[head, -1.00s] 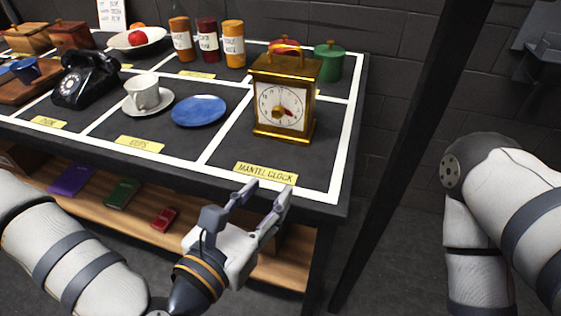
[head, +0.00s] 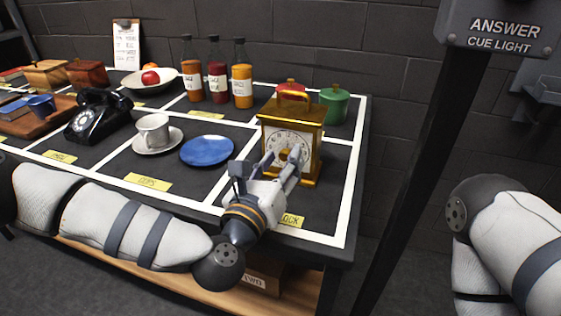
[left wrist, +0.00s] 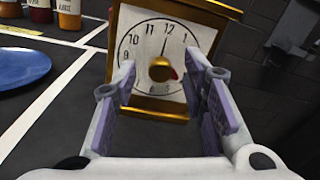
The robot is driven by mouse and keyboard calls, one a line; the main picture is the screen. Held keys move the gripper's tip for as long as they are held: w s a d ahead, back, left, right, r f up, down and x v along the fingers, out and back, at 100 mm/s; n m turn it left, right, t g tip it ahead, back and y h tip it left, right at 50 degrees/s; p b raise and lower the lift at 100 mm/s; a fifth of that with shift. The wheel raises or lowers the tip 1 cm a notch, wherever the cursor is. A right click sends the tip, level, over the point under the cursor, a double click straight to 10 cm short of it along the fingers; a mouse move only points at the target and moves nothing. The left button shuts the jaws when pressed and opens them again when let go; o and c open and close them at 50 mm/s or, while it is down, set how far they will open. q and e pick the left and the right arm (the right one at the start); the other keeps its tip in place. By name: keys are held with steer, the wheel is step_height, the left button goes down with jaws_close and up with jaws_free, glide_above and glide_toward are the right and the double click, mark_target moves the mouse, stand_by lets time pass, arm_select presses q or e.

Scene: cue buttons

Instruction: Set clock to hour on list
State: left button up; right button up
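The gold mantel clock (head: 290,134) stands upright at the right end of the table, its white face toward me. In the left wrist view the clock face (left wrist: 140,45) shows a black hand pointing near 12 and a gold center knob (left wrist: 160,69) with a red part at its lower right. My left gripper (head: 282,160) is open in front of the face; in the left wrist view its fingers (left wrist: 163,88) stand apart on either side of the knob, with no clear contact. A white clipboard list (head: 126,45) stands at the back left, its writing too small to read. My right gripper is out of view.
Left of the clock are a blue plate (head: 207,150), a cup (head: 153,130) and a black telephone (head: 98,115). Behind are several bottles (head: 216,72) and a green pot (head: 334,104). A dark post with an answer cue light sign (head: 499,32) stands at the right.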

arm_select(q)
steer(key=shift+c, duration=0.6)
jaws_close()
steer(key=shift+m, duration=0.3)
